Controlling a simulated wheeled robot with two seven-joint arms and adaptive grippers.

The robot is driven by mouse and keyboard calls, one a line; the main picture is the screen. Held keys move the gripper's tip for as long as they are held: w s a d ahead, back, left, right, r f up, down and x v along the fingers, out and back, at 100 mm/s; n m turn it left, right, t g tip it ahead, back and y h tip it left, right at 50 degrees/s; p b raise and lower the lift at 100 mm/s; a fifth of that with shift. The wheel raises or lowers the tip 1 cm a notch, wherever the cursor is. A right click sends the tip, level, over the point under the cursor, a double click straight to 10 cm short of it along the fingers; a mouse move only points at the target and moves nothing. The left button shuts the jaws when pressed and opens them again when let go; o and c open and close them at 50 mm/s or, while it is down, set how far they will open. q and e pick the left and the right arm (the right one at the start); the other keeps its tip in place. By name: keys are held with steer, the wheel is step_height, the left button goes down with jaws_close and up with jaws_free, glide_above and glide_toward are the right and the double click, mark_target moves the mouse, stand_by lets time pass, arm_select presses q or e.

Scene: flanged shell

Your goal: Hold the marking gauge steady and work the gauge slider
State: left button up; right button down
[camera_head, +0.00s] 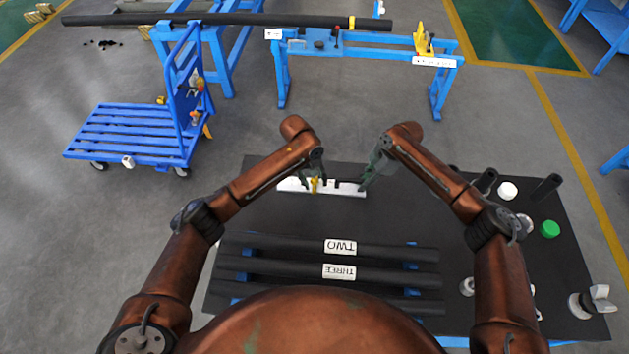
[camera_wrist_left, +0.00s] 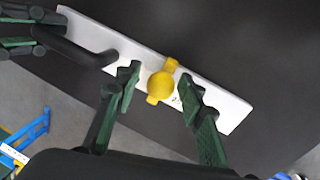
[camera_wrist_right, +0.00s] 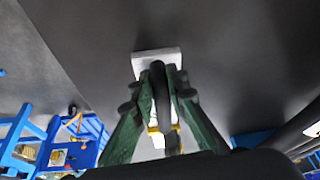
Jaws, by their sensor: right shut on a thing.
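The marking gauge is a long white bar (camera_head: 345,192) with a black handle and a yellow slider, on the dark table top. In the left wrist view the bar (camera_wrist_left: 225,105) runs diagonally. My left gripper (camera_wrist_left: 158,86) is open, its green fingers on either side of the yellow slider (camera_wrist_left: 160,85), with gaps visible. My right gripper (camera_wrist_right: 158,85) is shut on the black handle (camera_wrist_right: 158,105), which also shows in the left wrist view (camera_wrist_left: 85,55). In the head view the left gripper (camera_head: 316,182) hides part of the slider, and the right gripper (camera_head: 364,185) is at the bar's right end.
Black tubes labelled TWO (camera_head: 339,247) and THREE (camera_head: 339,271) lie on the table's near side. White parts, a green cap (camera_head: 550,229) and short black tubes stand at the right. A blue cart (camera_head: 130,132) and blue stands are beyond the table.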

arm_select(q)
jaws_close()
arm_select(e)
steer(key=shift+f, duration=0.1)
stand_by(0.3)
arm_select(q)
steer(key=shift+a, duration=0.1)
steer(key=a, duration=0.5)
arm_select(e)
steer(key=shift+d, duration=0.1)
arm_select(q)
steer(key=shift+o, duration=0.8)
jaws_free()
steer(key=shift+r, duration=0.1)
